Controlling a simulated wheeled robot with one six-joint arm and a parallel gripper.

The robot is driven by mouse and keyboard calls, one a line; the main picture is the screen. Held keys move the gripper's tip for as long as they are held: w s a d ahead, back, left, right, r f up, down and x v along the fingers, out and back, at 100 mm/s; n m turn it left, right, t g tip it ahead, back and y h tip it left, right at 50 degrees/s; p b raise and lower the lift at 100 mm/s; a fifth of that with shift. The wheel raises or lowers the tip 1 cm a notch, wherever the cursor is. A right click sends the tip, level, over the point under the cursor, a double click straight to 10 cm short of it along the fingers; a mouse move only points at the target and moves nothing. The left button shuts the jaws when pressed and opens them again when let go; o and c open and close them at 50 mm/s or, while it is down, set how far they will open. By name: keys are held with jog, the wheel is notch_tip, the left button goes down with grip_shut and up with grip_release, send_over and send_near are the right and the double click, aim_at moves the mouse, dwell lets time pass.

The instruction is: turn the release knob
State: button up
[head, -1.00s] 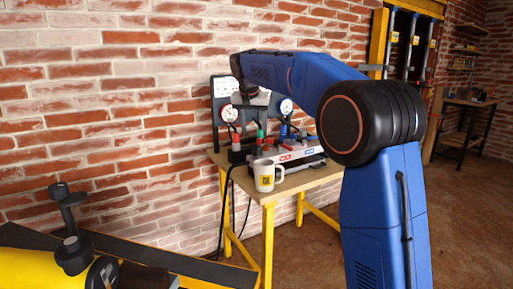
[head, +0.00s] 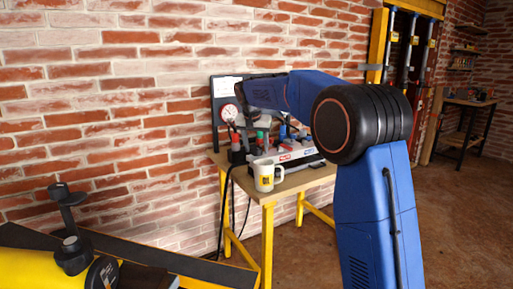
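On a wooden-topped bench (head: 292,187) stands a small test unit (head: 306,158) with a white and red front strip. Small red, green and blue fittings show on and beside it, among them a red-topped one (head: 260,136). I cannot tell which, if any, is the release knob. A dark panel behind carries a round white gauge (head: 229,112) and a white sheet (head: 228,86). My blue arm reaches left across this panel, above the unit, and covers its right part. My gripper (head: 243,110) is at the arm's far end, small and dark against the panel; its fingers cannot be made out.
Dark cables hang from the bench's left side. A yellow rack (head: 377,45) stands to the right, with another bench (head: 462,119) farther back. Open floor lies right of the bench.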

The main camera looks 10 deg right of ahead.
jog(key=c, duration=1)
jog(key=shift+n, duration=0.3)
jog(key=n, duration=0.1)
jog(key=n+y, duration=0.1)
jog(key=n, duration=0.1)
jog(key=shift+d+n+t+y, duration=0.25)
jog(key=shift+n+t+y, duration=0.05)
jog(key=shift+n, duration=0.1)
jog(key=n+y, duration=0.1)
jog(key=n, duration=0.3)
jog(key=shift+d+n+y, duration=0.1)
jog(key=shift+n+y, duration=0.2)
jog(key=shift+y, duration=0.1)
jog(key=n, duration=0.2)
jog(key=n+g+y, duration=0.1)
jog(key=n, duration=0.1)
jog(key=shift+d+y, duration=0.1)
jog(key=shift+y, duration=0.2)
jog(key=n, duration=0.2)
jog(key=n+g, duration=0.1)
jog(key=n, duration=0.1)
jog(key=shift+w+d+n+y, duration=0.1)
jog(key=shift+w+n+y, duration=0.05)
jog(key=shift+n+y, duration=0.2)
jog(key=shift+n+g+y, duration=0.25)
jog(key=shift+g, duration=0.05)
